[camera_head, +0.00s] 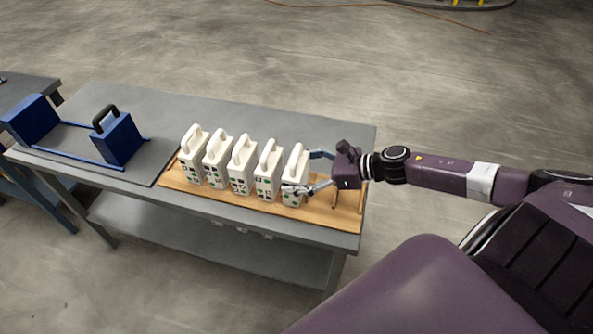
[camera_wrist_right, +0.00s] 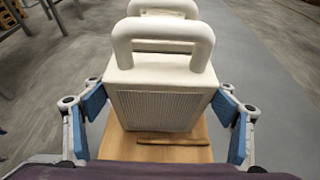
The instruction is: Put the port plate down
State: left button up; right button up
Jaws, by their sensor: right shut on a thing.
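Several white port plates with loop handles stand upright in a row on a wooden board (camera_head: 340,208) on the grey table. The rightmost port plate (camera_head: 293,172) is at my right gripper (camera_head: 304,172), which comes in from the right with one finger on each side. In the right wrist view this plate (camera_wrist_right: 160,75) shows its ribbed face between the blue-padded fingers of my right gripper (camera_wrist_right: 160,108). The gripper is shut on it. The plate is upright, low over or on the board; I cannot tell whether its bottom touches. My left gripper is not in view.
A neighbouring white plate (camera_head: 267,171) stands close to the left of the held one. A blue press frame with a black-handled blue block (camera_head: 118,138) is at the table's left. The board's right end has thin wooden strips and no plate.

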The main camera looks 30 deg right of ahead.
jog(key=shift+f, duration=0.15)
jog(key=o, duration=1.5)
